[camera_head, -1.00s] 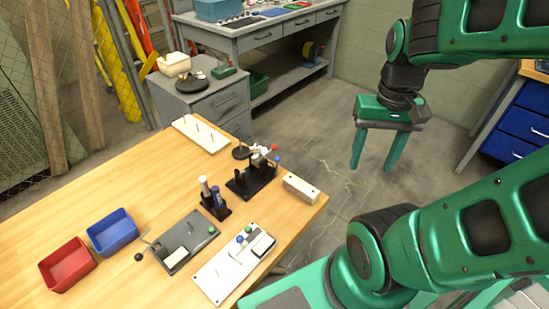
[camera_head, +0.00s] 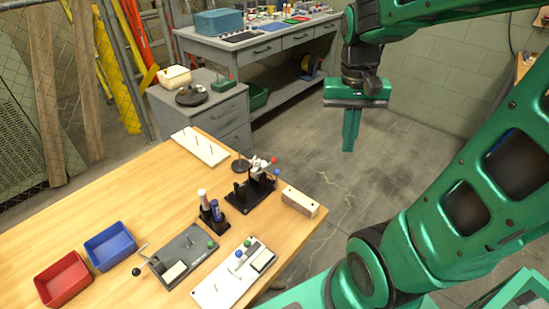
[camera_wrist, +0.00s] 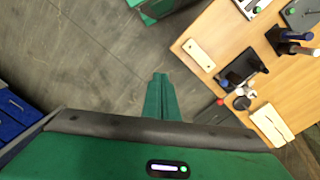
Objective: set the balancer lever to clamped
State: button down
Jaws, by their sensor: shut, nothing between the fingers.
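A black stand (camera_head: 250,194) sits near the table's right edge, with a white part on top and a red knob (camera_head: 274,159) and a blue knob (camera_head: 276,171) at its right. It looks like the balancer; which knob belongs to its lever, and its setting, I cannot tell. The stand also shows in the wrist view (camera_wrist: 243,70). My gripper (camera_head: 348,149) points down over the floor, right of the table and apart from the stand. Its fingers are together and empty, as the wrist view (camera_wrist: 160,78) also shows.
A pale block (camera_head: 300,201) lies on the table's edge, right of the stand. Nearby are a bottle holder (camera_head: 214,224), a white pinned board (camera_head: 199,147), a grey plate with a black-knobbed crank (camera_head: 184,254) and a white plate with coloured knobs (camera_head: 222,288). Red and blue bins stand left.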

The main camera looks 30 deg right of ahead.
jog(key=w+a+f, duration=0.1)
jog(key=w+a, duration=0.4)
jog(key=w, duration=0.4)
jog(key=w+a+f, duration=0.1)
jog(key=w+a, duration=0.4)
jog(key=w, duration=0.4)
jog(key=shift+w+g, duration=0.4)
jog(key=shift+f, duration=0.1)
jog(key=s+a+f, duration=0.1)
jog(key=s+f, duration=0.3)
jog(key=f, duration=0.6)
jog(key=shift+s+a+f, duration=0.2)
jog(key=shift+a, duration=0.1)
